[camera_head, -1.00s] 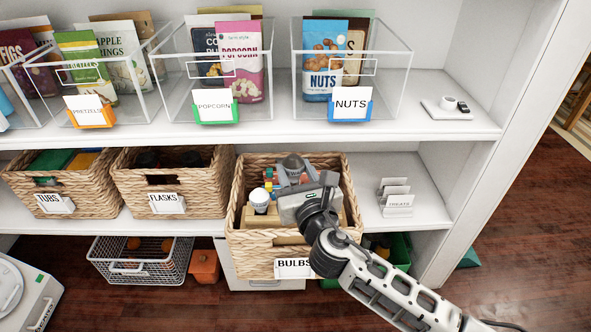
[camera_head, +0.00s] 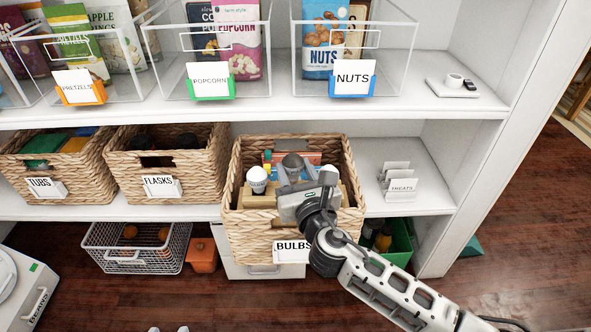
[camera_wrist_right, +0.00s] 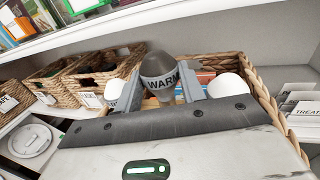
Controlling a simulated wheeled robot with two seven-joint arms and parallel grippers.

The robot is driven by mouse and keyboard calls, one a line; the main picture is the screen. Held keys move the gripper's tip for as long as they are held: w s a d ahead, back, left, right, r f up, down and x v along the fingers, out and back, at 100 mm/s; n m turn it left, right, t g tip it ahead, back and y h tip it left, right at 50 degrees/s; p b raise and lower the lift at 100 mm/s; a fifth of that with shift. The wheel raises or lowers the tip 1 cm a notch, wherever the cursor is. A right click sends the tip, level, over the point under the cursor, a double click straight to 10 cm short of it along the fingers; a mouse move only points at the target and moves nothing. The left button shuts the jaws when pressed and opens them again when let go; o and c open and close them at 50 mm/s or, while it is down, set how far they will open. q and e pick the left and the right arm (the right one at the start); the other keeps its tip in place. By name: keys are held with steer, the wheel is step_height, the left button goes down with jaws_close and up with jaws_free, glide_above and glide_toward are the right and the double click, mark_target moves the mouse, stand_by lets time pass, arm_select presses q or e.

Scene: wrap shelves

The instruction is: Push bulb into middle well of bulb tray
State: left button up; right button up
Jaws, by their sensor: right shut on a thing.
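The bulb (camera_head: 292,162) has a grey dome and stands roughly upright in my right gripper. Its "WARM" lettering shows in the right wrist view (camera_wrist_right: 159,72). My right gripper (camera_head: 294,179) is shut on it, with one finger on each side. The tan bulb tray (camera_head: 240,196) is inside the wicker basket labelled BULBS (camera_head: 249,222). A white bulb (camera_head: 257,177) stands in the tray to the left, and another shows to the right in the wrist view (camera_wrist_right: 228,86). The held bulb is between them. The gripper hides its base and the middle well.
The basket's woven rim surrounds the gripper. Colourful boxes (camera_head: 272,158) lie behind the bulbs. The upper shelf edge (camera_head: 400,112) runs above and behind. A FLASKS basket (camera_head: 190,178) stands to the left and a TREATS label stand (camera_head: 397,181) to the right.

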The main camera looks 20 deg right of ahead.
mark_target(295, 181)
stand_by(0.8)
steer(key=shift+p, duration=0.55)
stand_by(0.6)
steer(key=shift+f+b, duration=1.4)
steer(key=shift+f, duration=0.3)
steer(key=o, duration=1.1)
steer(key=shift+r, duration=0.1)
steer(key=shift+c, duration=0.2)
